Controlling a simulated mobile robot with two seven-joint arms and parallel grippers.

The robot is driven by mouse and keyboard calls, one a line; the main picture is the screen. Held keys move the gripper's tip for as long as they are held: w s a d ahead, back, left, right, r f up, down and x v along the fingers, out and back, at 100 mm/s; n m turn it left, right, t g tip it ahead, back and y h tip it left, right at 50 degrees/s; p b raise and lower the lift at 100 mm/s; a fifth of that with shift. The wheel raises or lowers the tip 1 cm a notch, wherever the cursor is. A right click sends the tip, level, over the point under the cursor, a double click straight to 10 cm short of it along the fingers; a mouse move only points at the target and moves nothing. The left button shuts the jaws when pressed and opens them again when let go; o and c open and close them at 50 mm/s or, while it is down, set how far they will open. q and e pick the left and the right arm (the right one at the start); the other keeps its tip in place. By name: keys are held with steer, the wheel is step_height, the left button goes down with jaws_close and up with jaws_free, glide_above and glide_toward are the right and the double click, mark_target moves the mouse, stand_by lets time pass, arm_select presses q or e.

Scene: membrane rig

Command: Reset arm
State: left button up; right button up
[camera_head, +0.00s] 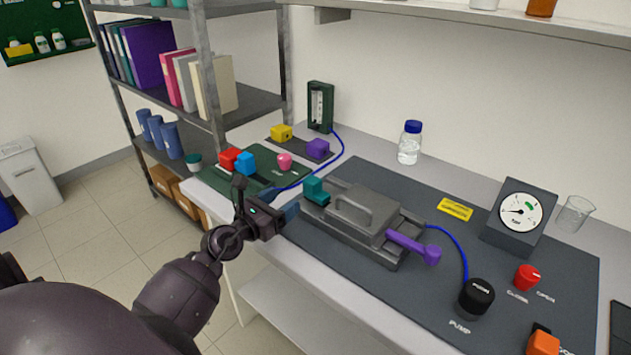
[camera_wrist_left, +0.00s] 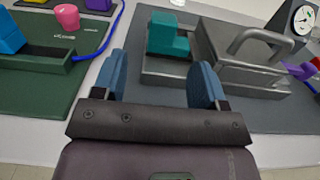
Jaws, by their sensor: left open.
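My left gripper (camera_head: 285,209) is at the front edge of the bench, between the green mat and the grey membrane rig (camera_head: 362,217). In the left wrist view its two blue fingers (camera_wrist_left: 165,85) stand wide apart with nothing between them. A teal block (camera_head: 315,190) sits at the rig's left end, just beyond the fingers; it also shows in the left wrist view (camera_wrist_left: 169,38). The rig has a grey lid with a handle and a purple lever (camera_head: 414,247) at its right end. My right gripper is not in view.
A green mat (camera_head: 287,178) holds red and blue blocks (camera_head: 245,163) and a pink knob (camera_head: 284,161). A gauge (camera_head: 520,213), black pump knob (camera_head: 476,297), red knob (camera_head: 527,277), bottle (camera_head: 409,144) and beaker (camera_head: 574,213) stand on the right. Blue tubing runs to the rig.

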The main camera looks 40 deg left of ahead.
arm_select(q)
steer(key=shift+s+d+r+n+t, duration=0.2)
steer(key=shift+r+n+t, duration=0.1)
steer(key=shift+r+n, duration=0.25)
steer(key=s+a+n+g+y, duration=0.1)
steer(key=s+n+y, duration=0.45)
steer(key=n, duration=0.65)
steer(key=s+n+g+y, duration=0.2)
steer(key=s+n+y, duration=0.3)
steer(key=n, duration=0.7)
steer(key=s+d+f+n+g+h, duration=0.8)
steer(key=s+d+f+n+g, duration=0.35)
steer(key=s+d, duration=0.35)
steer(key=w+f+t+h, duration=0.1)
steer(key=w+f+t, duration=0.6)
steer(key=f, duration=0.3)
steer(key=shift+m, duration=0.4)
steer(key=shift+t, duration=0.25)
